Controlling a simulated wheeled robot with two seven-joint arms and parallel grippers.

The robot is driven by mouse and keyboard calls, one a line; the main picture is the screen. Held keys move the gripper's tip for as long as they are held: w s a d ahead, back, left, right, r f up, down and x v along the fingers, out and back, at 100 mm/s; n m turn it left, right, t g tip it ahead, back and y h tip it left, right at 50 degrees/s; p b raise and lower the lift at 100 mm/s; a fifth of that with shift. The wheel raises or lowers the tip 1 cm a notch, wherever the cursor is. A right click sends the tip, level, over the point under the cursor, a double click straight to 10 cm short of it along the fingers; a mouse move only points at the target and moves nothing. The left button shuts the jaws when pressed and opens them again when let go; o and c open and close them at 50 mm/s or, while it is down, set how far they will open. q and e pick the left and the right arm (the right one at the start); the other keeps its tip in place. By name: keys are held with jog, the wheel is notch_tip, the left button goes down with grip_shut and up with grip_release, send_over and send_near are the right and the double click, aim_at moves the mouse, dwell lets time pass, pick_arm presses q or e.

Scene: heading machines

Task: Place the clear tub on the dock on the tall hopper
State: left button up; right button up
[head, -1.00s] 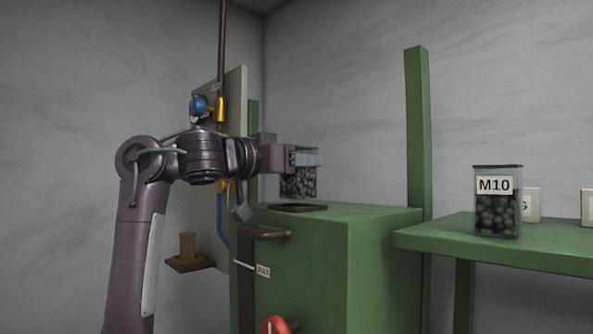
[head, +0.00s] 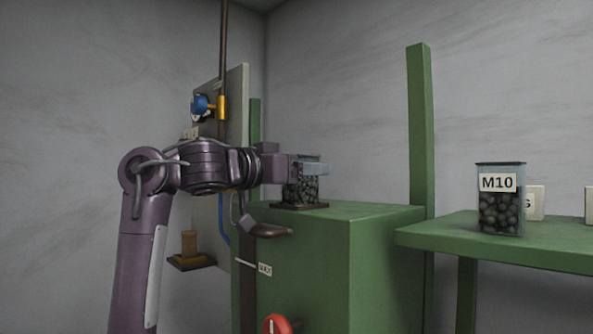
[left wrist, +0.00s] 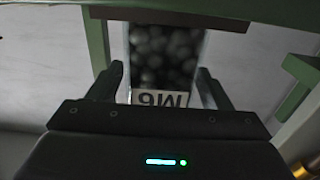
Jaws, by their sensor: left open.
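The clear tub (head: 301,191) of dark pieces stands upright on the dark dock (head: 316,206) on top of the tall green hopper (head: 300,255). My left gripper (head: 314,169) is open, with its fingers around the upper part of the tub. In the left wrist view, the tub (left wrist: 165,50) is between the two spread fingers, and its white label (left wrist: 160,97) reads M6 upside down. The gripper hides part of the tub in the head view. My right gripper is not in view.
A tub labelled M10 (head: 501,205) stands on a green shelf (head: 560,248) at the right, with white cards behind it. A green post (head: 420,130) rises behind the hopper. A panel with a blue knob (head: 200,106) and a brown pipe (head: 223,60) are behind my arm.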

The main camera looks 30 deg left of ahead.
pick_arm(q)
jog(key=shift+r, duration=0.3)
jog(key=b+v, duration=0.3)
jog(key=v, duration=0.8)
jog(key=shift+a+f, duration=0.1)
jog(key=shift+s+b, duration=0.3)
jog(key=shift+s, duration=0.25)
